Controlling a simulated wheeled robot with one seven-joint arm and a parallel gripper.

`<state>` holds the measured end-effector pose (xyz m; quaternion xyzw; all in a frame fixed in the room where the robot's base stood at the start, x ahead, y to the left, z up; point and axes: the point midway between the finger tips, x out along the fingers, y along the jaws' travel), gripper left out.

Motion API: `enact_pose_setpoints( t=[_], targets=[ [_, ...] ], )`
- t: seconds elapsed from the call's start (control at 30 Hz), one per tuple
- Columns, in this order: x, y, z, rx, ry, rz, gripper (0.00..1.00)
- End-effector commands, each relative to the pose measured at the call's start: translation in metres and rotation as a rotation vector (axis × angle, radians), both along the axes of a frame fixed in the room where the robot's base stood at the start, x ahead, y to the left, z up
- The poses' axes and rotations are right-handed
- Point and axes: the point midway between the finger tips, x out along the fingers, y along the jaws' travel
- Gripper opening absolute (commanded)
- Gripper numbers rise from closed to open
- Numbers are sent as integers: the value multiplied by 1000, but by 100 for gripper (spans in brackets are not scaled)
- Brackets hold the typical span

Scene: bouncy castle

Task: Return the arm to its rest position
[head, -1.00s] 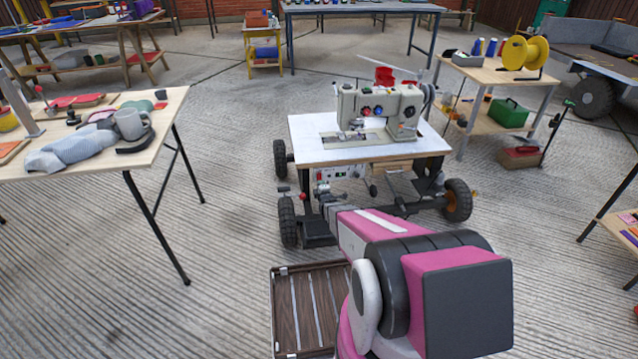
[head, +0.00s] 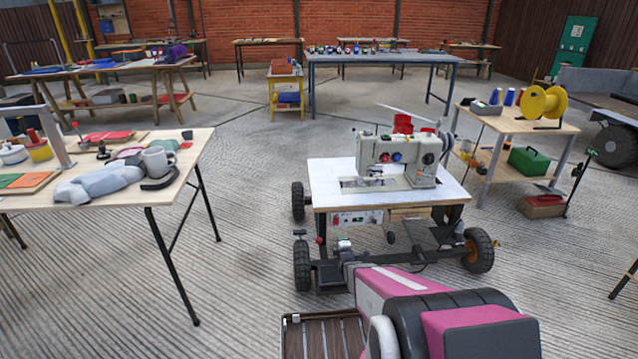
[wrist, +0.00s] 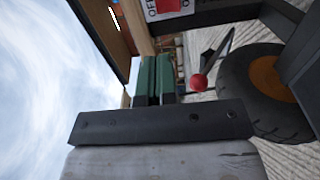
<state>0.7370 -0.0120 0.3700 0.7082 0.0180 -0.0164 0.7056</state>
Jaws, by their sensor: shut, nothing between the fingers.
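My gripper (wrist: 154,60) shows in the wrist view as two dark green fingers side by side, shut with nothing between them. In the head view my pink and grey arm reaches forward from the bottom right. Its far end is low, in front of the wheeled sewing machine cart; the fingers are too small to make out there. In the wrist view, which is turned on its side, the cart's wheel (wrist: 262,88) and a red ball knob (wrist: 198,82) are to the right of the fingers. The underside of a wooden top (wrist: 100,35) is at upper left.
The cart (head: 330,187) carries a sewing machine (head: 400,160). A table (head: 120,200) with a mug and cloth stands at left. A shelf table (head: 515,120) with a yellow reel (head: 543,102) stands at right. Concrete floor (head: 245,290) is open between the left table and cart.

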Motion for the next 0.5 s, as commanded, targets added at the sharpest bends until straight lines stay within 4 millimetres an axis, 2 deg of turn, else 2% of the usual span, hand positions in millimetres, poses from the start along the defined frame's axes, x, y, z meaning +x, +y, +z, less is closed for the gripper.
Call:
enact_pose_setpoints(
  t=[0.27, 0.5],
  targets=[
    [-8, 1, 26, 185, 181, -32, 0],
    [-37, 2, 62, 496, 483, -166, 0]
  ],
)
